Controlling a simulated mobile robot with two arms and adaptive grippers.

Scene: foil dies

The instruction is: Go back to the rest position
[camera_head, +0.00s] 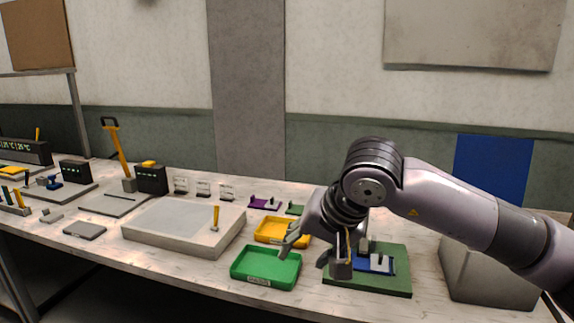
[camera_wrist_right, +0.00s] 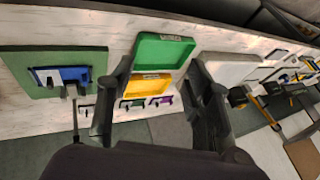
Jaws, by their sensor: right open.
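My right gripper (camera_head: 312,258) hangs over the table between the green tray and the green board, its two fingers spread apart with nothing between them. In the right wrist view its fingers (camera_wrist_right: 162,72) are wide open, with the green tray (camera_wrist_right: 162,52) and yellow tray (camera_wrist_right: 146,84) visible between them beyond. The right arm reaches in from the right side of the head view. The green board (camera_head: 368,286) with a blue die fixture (camera_head: 383,264) on it lies just right of the gripper, partly hidden by it. My left gripper is not in view.
The green tray (camera_head: 266,270) and yellow tray (camera_head: 272,229) stand left of the gripper and look empty. A pale flat box (camera_head: 172,228) is farther left. A grey block (camera_head: 480,272) stands under my forearm. Small purple (camera_head: 264,203) and green fixtures sit behind.

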